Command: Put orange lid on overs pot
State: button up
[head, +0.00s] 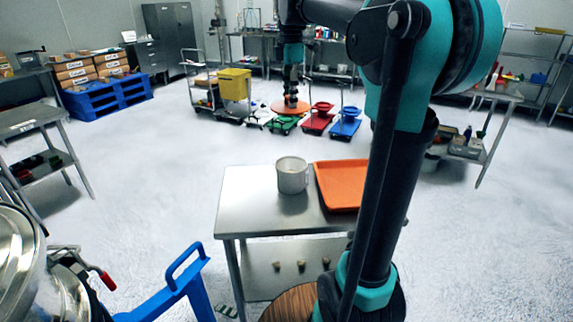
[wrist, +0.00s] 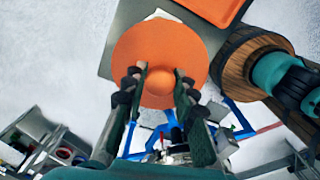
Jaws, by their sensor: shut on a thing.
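The orange lid (wrist: 160,45) is a flat round disc with a round knob, filling the upper middle of the wrist view. My gripper (wrist: 162,78) is shut on the lid, its two fingers on either side of the knob. In the head view my gripper (head: 291,98) hangs downward with the lid (head: 281,106) roughly level beneath it, clear of any support. A pale round pot (head: 292,177) stands upright on the steel table. In the wrist view a bit of a whitish rim (wrist: 160,15) shows past the lid. I cannot tell whether this pot is the overs pot.
The steel table (head: 247,193) also holds an orange tray (head: 338,182) right of the pot. A blue-handled frame (head: 180,280) and a shiny metal vessel (head: 18,262) are at lower left. Green, red (head: 319,118) and blue dollies stand beyond. Open floor lies left of the table.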

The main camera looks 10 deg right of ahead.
jog(key=shift+d+f, duration=0.2)
jog(key=shift+d, duration=0.05)
notch_tip(320, 180, down, 19)
jog(key=shift+f, duration=0.2)
jog(key=shift+f, duration=0.15)
jog(key=o, duration=0.9)
notch_tip(320, 180, up, 12)
jog(key=shift+r, duration=0.2)
dwell(0.4)
